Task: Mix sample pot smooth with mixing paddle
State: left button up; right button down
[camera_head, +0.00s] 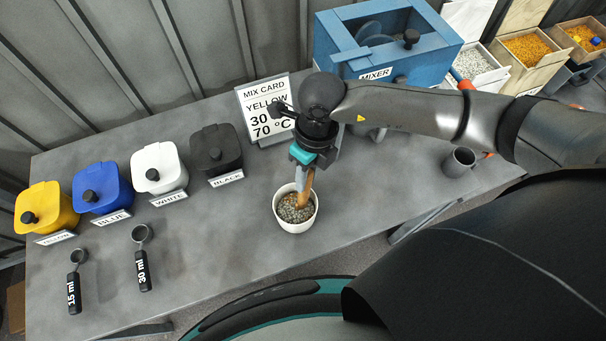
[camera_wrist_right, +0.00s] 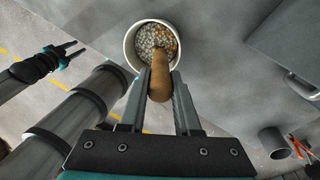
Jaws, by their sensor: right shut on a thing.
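The sample pot (camera_head: 297,222) is a small white round pot standing on the table near its front edge. It holds grey and orange grains; in the right wrist view (camera_wrist_right: 131,48) the orange gathers on the right side among grey. The mixing paddle (camera_head: 308,188) is a tan wooden stick, tilted, its lower end in the grains and hidden there. My right gripper (camera_head: 303,176) is shut on the paddle's upper part, above the pot; the paddle also shows between its fingers in the right wrist view (camera_wrist_right: 161,85). My left gripper (camera_wrist_right: 76,51) appears only there, open and empty, away from the pot.
Yellow (camera_head: 47,207), blue (camera_head: 101,189), white (camera_head: 158,168) and black (camera_head: 216,150) canisters line the table's left. Two scoops (camera_head: 141,260) lie before them. A mix card (camera_head: 262,105) and blue mixer (camera_head: 345,60) stand behind. A grey cup (camera_head: 459,162) stands right.

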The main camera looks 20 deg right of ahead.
jog(key=shift+w+a, duration=0.35)
jog(key=shift+a, duration=0.1)
jog(key=shift+s, duration=0.35)
jog(key=shift+w+d+r+p, duration=0.15)
jog(key=shift+d+r+p, duration=0.05)
jog(key=shift+r+p, duration=1.15)
jog(key=shift+w+d+r+p, duration=0.1)
jog(key=shift+d+r+p, duration=0.1)
jog(key=shift+r+p, duration=1.05)
jog(key=shift+w+d+r+p, duration=0.2)
jog(key=shift+r+p, duration=0.6)
jog(key=shift+r, duration=1.15)
notch_tip(320, 180, up, 4)
jog(key=p, duration=0.3)
